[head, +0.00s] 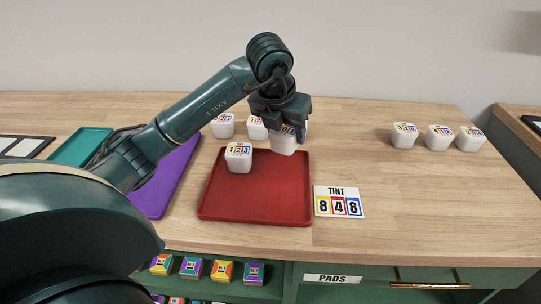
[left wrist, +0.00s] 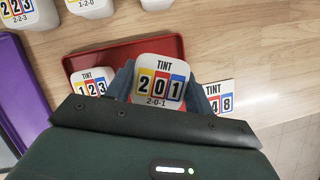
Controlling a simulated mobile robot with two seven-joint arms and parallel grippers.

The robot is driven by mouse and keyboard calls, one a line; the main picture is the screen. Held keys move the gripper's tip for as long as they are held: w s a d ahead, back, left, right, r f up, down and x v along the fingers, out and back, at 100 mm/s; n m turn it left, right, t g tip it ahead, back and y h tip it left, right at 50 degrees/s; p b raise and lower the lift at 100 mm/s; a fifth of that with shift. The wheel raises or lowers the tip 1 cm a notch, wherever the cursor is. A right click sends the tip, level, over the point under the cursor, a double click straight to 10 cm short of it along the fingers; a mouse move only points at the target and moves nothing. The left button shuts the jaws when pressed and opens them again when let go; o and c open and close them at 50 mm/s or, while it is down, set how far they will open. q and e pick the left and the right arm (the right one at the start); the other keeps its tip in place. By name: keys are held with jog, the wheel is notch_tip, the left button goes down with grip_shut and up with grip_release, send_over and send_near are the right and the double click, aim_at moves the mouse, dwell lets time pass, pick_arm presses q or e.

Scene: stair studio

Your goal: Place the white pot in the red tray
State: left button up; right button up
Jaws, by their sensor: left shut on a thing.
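My left gripper (head: 287,119) is shut on a white pot (head: 284,145) and holds it over the back right part of the red tray (head: 265,203). In the left wrist view the held pot's lid (left wrist: 160,82) reads TINT 201, and the gripper's fingers are at its sides. A second white pot (head: 239,159), labelled 123, is in the tray at the back left. The front half of the tray is bare. Whether the held pot touches the tray cannot be told. My right gripper is not in view.
A TINT 848 card (head: 339,202) lies right of the tray. A purple tray (head: 160,195) and a teal tray (head: 80,147) lie left.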

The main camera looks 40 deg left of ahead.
pick_arm(q)
jog(key=shift+f, duration=3)
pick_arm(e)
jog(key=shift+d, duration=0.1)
pick_arm(q)
jog(key=shift+f+b, duration=0.15)
jog(key=shift+b, duration=0.2)
jog(key=o, duration=1)
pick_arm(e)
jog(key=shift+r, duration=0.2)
